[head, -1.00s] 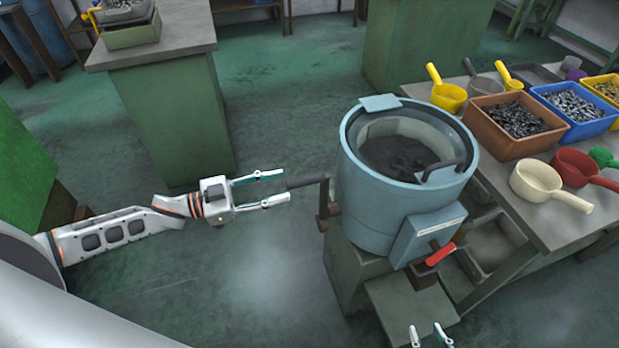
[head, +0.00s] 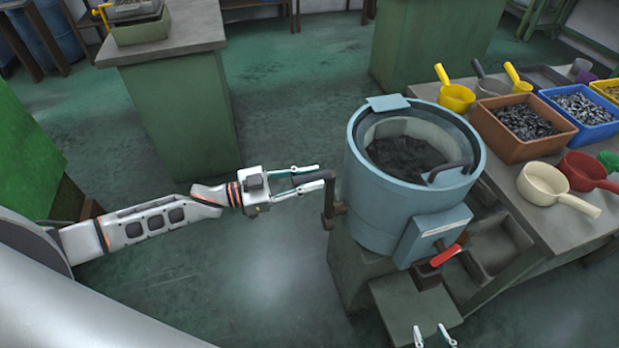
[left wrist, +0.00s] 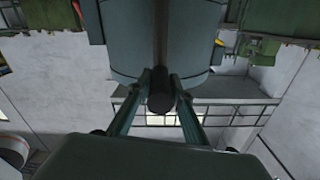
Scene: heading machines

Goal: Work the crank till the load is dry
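A round pale-blue machine drum (head: 385,215) with an open top stands right of centre in the head view. Dark small pieces, the load (head: 405,155), lie inside its basket. In the left wrist view the round handle end (left wrist: 160,103) sits between the two fingers. My right gripper (head: 432,332) shows only its parted fingertips at the bottom edge, empty.
A red lever (head: 446,255) is on the drum's front spout box. The table at right holds an orange crate (head: 505,148), a blue crate (head: 598,132) and several scoops. A green cabinet (head: 180,115) stands behind my left arm. The floor between is free.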

